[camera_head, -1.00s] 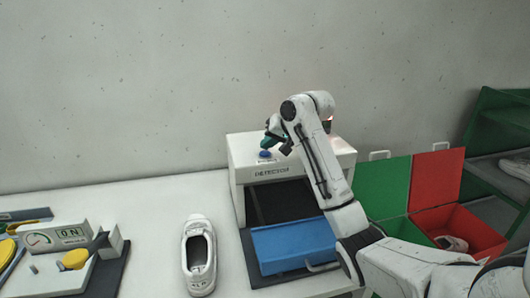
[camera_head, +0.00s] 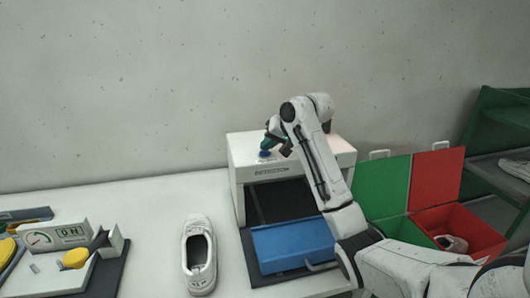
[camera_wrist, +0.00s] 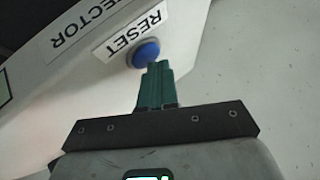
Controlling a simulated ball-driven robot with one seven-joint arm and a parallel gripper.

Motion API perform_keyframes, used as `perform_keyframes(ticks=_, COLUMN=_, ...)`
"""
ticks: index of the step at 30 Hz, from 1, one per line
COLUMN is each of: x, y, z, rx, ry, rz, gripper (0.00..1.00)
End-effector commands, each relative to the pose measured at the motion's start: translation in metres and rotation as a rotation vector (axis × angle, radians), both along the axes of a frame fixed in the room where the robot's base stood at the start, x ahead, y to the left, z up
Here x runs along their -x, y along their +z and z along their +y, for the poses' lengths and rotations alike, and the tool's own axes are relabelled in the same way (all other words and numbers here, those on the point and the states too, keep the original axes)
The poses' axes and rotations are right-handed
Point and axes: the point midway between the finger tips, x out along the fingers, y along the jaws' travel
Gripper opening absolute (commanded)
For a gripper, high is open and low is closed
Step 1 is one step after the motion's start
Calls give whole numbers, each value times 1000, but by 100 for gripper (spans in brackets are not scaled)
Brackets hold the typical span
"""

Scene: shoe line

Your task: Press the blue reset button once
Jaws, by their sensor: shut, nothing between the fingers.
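The blue reset button (camera_wrist: 145,52) is a round dome beside the RESET label (camera_wrist: 129,35) in the wrist view. In the head view the button (camera_head: 265,154) sits on the top left of the white detector box (camera_head: 240,160). My gripper (camera_wrist: 158,66) has green fingers, shut and empty. In the wrist view its tips overlap the lower right edge of the button. In the head view my gripper (camera_head: 268,145) is right over the button. I cannot tell for sure whether the tips touch it.
A blue tray (camera_head: 293,246) lies at the detector's front opening. A white shoe (camera_head: 199,257) stands on the table to its left. Green (camera_head: 383,187) and red (camera_head: 437,178) bins are at the right. A gauge unit (camera_head: 57,236) is at far left.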

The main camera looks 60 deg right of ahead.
Motion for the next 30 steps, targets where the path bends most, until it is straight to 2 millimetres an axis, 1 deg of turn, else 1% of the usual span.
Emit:
perform_keyframes(ticks=11, x=0, y=-5, z=0, rx=-1, ry=1, rz=1, gripper=0)
perform_keyframes(ticks=20, x=0, y=-5, z=0, rx=-3, ry=1, rz=2, gripper=0)
perform_keyframes(ticks=30, x=0, y=9, z=0, rx=-3, ry=0, rz=1, gripper=0)
